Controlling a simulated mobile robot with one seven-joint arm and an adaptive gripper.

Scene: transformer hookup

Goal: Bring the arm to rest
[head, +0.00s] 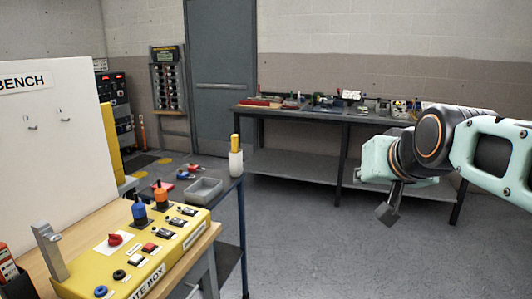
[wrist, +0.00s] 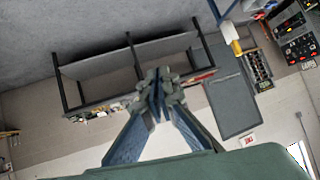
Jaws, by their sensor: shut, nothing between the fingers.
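My gripper (head: 388,213) hangs at the end of my teal and black arm at the right of the head view, in front of the dark workbench and clear of it. In the wrist view my gripper (wrist: 158,85) points away from the camera with its two fingers brought together. Nothing is held between the fingers. The arm is raised over open floor and touches nothing that I can see.
A yellow control box (head: 135,250) with knobs stands on a wooden bench at the lower left. A grey tray (head: 205,190) and a white-and-yellow bottle (head: 236,160) are on a blue-framed cart. A long workbench (head: 300,163) with clutter stands along the back wall.

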